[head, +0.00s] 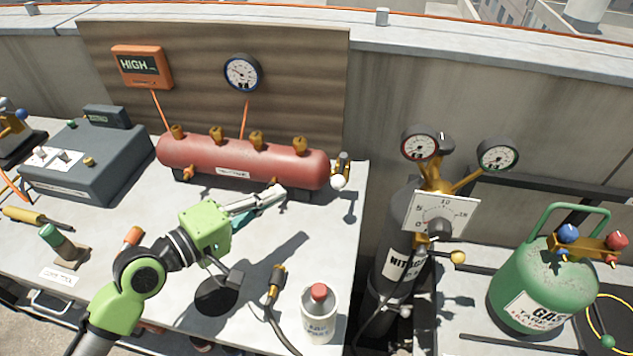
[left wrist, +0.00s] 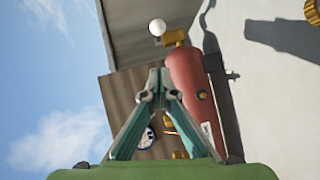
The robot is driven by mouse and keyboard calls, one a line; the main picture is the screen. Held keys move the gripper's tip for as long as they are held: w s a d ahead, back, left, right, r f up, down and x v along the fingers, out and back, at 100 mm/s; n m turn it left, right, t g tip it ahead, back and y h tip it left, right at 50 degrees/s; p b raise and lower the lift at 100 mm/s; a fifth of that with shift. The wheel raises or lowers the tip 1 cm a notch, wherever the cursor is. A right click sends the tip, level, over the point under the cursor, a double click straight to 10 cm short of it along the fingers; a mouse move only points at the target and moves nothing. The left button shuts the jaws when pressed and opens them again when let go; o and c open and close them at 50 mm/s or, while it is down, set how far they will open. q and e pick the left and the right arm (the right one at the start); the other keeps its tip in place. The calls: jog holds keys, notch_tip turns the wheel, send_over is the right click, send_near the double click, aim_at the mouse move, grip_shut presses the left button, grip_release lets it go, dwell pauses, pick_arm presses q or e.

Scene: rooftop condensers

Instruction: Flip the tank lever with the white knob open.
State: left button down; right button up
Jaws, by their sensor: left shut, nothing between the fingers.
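The red tank (head: 240,162) lies on the bench against the brown panel. At its right end is a brass valve (head: 342,160) whose lever ends in a white knob (head: 339,182); the knob sits low, in front of the valve. In the left wrist view the white knob (left wrist: 157,27) shows near the top, beside the brass valve (left wrist: 175,37) at the tank's end. My left gripper (head: 281,191) is shut and empty in front of the tank, to the left of the white knob and apart from it. Its closed fingertips (left wrist: 160,76) show in the left wrist view. My right gripper is not seen.
The dark nitrogen cylinder (head: 390,290) with gauges is to the right. The green gas tank (head: 540,285) has blue and red knobs. A grey box (head: 85,165) stands left.

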aim_at(340, 173)
pick_arm(q)
jog(key=w+d+f+p, duration=0.1)
jog(key=w+d, duration=0.3)
jog(key=d, duration=0.4)
jog(key=shift+w+d+f+p, duration=0.2)
jog(key=shift+w+f+p, duration=0.05)
jog(key=shift+f+p, duration=0.15)
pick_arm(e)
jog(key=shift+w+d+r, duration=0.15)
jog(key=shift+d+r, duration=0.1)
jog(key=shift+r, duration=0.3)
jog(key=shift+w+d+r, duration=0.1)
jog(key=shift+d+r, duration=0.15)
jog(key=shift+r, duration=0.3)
pick_arm(q)
jog(key=shift+r, duration=0.15)
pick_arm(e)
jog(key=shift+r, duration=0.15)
